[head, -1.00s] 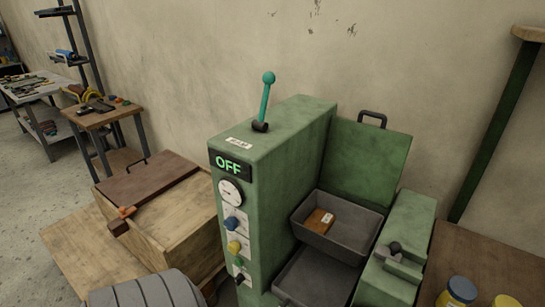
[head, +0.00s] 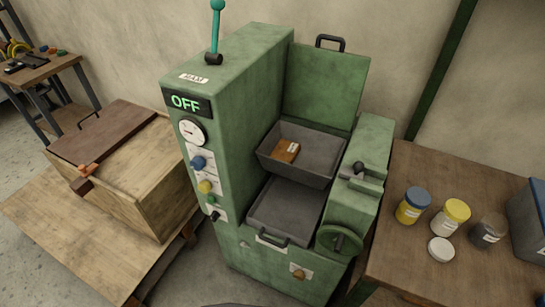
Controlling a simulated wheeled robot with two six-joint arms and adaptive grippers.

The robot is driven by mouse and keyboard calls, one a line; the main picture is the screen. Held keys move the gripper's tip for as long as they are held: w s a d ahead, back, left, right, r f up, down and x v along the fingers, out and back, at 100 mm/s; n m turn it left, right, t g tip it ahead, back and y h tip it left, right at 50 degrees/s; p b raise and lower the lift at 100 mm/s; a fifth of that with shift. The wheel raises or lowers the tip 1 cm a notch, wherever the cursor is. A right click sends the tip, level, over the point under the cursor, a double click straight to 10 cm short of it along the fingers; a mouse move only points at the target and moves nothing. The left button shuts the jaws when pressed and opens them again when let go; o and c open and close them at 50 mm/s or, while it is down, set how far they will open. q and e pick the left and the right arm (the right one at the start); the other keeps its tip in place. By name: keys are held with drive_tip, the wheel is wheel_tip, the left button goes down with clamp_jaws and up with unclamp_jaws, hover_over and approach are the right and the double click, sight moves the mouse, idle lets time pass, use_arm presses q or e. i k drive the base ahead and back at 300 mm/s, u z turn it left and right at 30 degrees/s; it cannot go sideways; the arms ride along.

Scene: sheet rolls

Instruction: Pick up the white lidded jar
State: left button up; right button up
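Several small jars stand on the brown wooden table (head: 400,255) at the right. One has a whitish body and a yellow lid (head: 451,217). In front of it is a round white lid or white-topped low jar (head: 441,249); I cannot tell which. A yellow jar with a blue lid (head: 412,205) stands to the left. A dark jar (head: 488,231) stands to the right. Neither of my grippers is in view.
A green machine (head: 240,110) reading OFF, with its lid up, stands left of the table. Its grey bin (head: 315,160) holds a small brown block (head: 286,151). A grey-blue container (head: 528,225) stands at the table's right. A wooden crate (head: 160,190) is at the left.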

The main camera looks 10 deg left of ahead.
sight(492, 227)
drive_tip(key=z, duration=1.65)
drive_tip(key=k, duration=1.3)
drive_tip(key=u, duration=0.7)
drive_tip(key=i, duration=1.35)
drive_tip(key=z, duration=0.35)
